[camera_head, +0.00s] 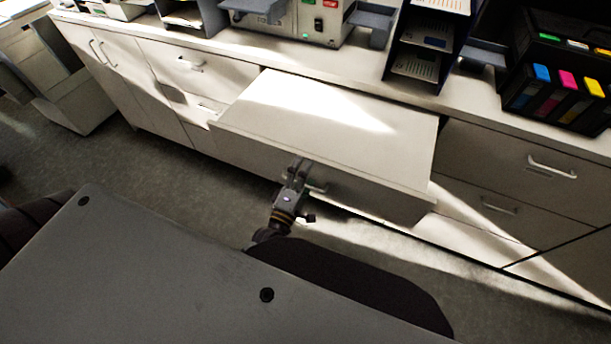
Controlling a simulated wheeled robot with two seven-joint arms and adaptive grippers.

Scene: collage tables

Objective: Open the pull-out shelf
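The pull-out shelf (320,100) is a white, drawer-like unit with a wide flat top, in the middle of the head view. It stands well out from the cabinet row, below the counter. Its grey front carries a bar handle (318,188). Part of the bar shows just right of the fingers, and the finger closure is partly hidden. My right gripper is not in view.
The counter holds a grey device (315,22), a dark file rack (420,50) and a black unit with coloured cartridges (565,75). Closed drawers with handles (552,168) flank the shelf. Grey carpet (150,190) lies open in front. A copier-like machine (70,90) stands at the far left.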

